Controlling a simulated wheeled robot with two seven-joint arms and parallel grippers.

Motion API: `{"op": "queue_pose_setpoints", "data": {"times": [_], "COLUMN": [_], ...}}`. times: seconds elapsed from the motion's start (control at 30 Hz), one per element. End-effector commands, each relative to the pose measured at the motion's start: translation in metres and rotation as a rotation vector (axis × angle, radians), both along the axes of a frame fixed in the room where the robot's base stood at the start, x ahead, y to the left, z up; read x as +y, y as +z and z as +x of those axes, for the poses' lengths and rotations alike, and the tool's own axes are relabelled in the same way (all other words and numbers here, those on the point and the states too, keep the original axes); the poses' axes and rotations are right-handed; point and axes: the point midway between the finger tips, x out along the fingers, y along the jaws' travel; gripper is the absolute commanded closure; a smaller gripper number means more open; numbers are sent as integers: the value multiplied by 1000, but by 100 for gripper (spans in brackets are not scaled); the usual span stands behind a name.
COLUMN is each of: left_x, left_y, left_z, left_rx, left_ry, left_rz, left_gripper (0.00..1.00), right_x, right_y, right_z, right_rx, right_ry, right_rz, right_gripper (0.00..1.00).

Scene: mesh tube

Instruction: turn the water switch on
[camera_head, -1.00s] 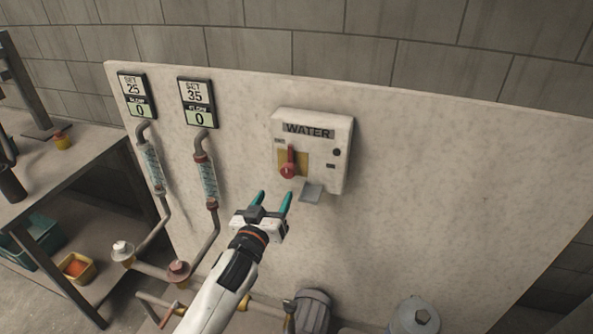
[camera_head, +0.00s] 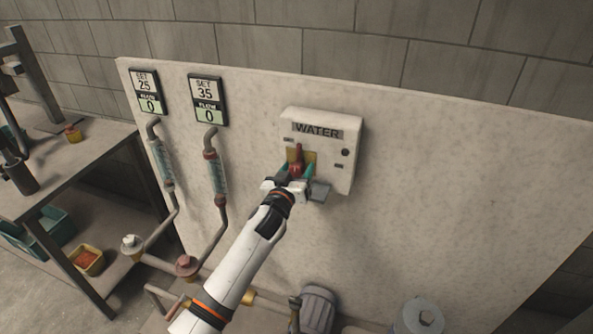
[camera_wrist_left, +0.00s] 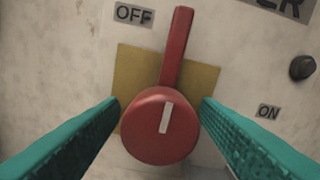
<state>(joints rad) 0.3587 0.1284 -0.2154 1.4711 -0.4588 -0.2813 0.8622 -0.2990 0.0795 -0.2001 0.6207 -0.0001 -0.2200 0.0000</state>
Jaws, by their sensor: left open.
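The white water switch box (camera_head: 348,168), labelled WATER, is mounted on the pale panel. Its red switch handle (camera_head: 297,153) has a round hub and a lever pointing up; the left wrist view shows the handle (camera_wrist_left: 165,118) close up on a yellow plate (camera_wrist_left: 135,75). The OFF label (camera_wrist_left: 134,15) is left of the lever's top and the ON label (camera_wrist_left: 268,112) is right of the hub. My left gripper (camera_head: 296,172) is open, its teal fingers on either side of the hub. Contact cannot be told for certain. My right gripper is not in view.
Two gauges (camera_head: 145,93) (camera_head: 208,100), both reading flow 0, hang left of the box above pipes. A workbench (camera_head: 75,160) stands at the left. The panel right of the box is clear.

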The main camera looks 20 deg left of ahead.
Motion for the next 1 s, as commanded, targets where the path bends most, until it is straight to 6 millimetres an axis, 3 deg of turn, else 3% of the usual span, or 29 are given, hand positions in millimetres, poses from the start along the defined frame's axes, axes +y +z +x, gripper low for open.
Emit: {"op": "queue_pose_setpoints", "data": {"times": [0.07,0.3,0.67,1.0], "left_x": [0,0,0,1], "left_y": [0,0,0,0], "left_z": [0,0,0,0], "left_rx": [0,0,-2,-11], "left_ry": [0,0,0,0], "left_rz": [0,0,59,308], "left_gripper": [48,87,87,87], "right_x": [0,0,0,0], "right_y": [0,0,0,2], "right_z": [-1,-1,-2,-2], "right_rx": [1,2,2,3], "right_ry": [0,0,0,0], "right_rz": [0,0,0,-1], "right_gripper": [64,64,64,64]}}
